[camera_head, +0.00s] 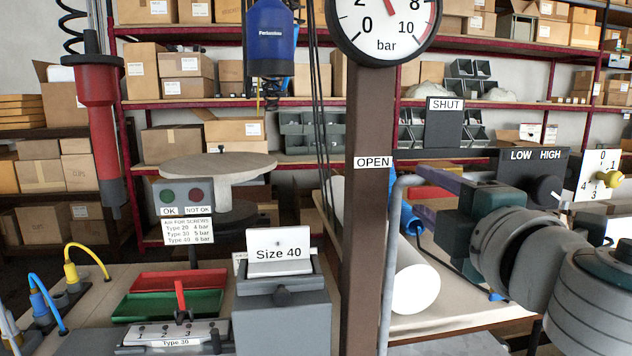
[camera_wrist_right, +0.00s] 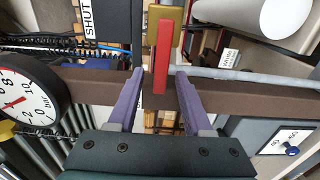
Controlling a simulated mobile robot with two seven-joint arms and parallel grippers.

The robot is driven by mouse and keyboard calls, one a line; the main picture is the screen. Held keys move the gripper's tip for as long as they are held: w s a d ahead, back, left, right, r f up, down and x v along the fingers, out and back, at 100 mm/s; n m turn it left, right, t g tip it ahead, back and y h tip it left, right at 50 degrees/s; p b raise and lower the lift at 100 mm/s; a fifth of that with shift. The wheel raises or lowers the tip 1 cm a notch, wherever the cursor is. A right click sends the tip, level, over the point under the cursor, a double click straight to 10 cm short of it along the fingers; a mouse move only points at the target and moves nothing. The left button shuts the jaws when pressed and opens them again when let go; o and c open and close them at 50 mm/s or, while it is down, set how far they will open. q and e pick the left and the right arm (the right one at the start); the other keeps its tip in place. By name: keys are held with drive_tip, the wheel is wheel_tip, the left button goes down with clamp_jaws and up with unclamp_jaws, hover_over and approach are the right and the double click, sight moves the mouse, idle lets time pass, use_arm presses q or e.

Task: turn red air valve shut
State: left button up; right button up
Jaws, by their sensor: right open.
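The red valve lever (camera_wrist_right: 161,55) shows in the right wrist view as a straight red bar in front of a brass-coloured body (camera_wrist_right: 178,15). It stands crosswise to the grey pipe (camera_wrist_right: 240,76) and the brown post. My right gripper (camera_wrist_right: 160,76) is open, with one purple finger on each side of the lever. I see gaps beside the lever and cannot tell if a finger touches it. The SHUT sign (camera_head: 445,104) is above the gripper. The OPEN sign (camera_head: 373,162) is on the post. My left gripper is out of view.
The brown post (camera_head: 364,230) carries a round pressure gauge (camera_head: 383,22) at its top. A grey stand labelled Size 40 (camera_head: 282,325) is left of it. A white roll (camera_head: 415,283) lies on the right table. A blue tool (camera_head: 271,38) hangs above.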

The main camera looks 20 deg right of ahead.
drive_tip(key=shift+x, duration=0.75)
drive_tip(key=shift+c, duration=0.4)
drive_tip(key=shift+f, duration=0.1)
clamp_jaws()
idle(0.4)
